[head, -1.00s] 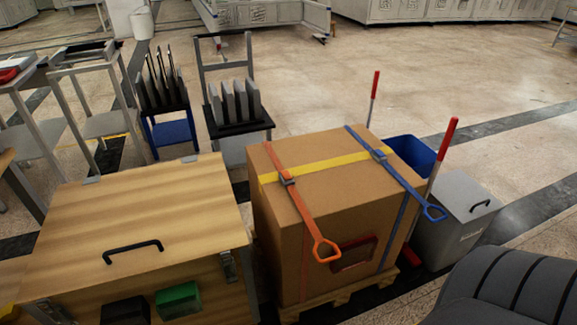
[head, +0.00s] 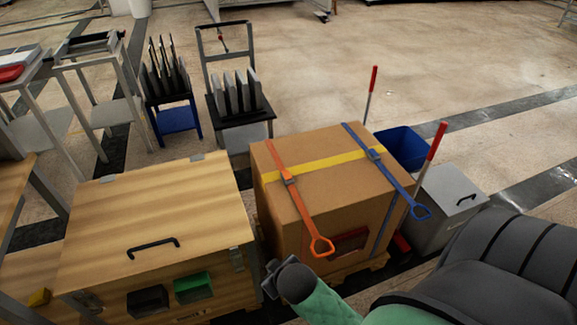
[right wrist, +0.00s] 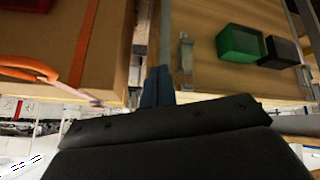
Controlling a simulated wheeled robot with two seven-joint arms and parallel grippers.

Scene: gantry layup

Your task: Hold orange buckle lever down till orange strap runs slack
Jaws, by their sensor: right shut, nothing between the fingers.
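A cardboard carton (head: 345,200) stands on a pallet. The orange strap (head: 275,158) crosses its top at the left, with a grey buckle (head: 290,181). From there an orange lever (head: 305,213) runs to the front edge and ends in a loop handle (head: 321,247) overhanging the front face. My right gripper (head: 270,280) is shut and empty, low at the carton's front left, below and left of the loop and apart from it. In the right wrist view, its fingers (right wrist: 157,87) point between carton and wooden box, with the orange loop (right wrist: 28,65) at the left. My left gripper is out of view.
A blue strap (head: 385,172) and a yellow band (head: 320,166) also cross the carton. A wooden box (head: 150,215) with a black handle stands close at left, with green (head: 193,287) and black (head: 148,300) bins in front. A narrow gap separates box and carton.

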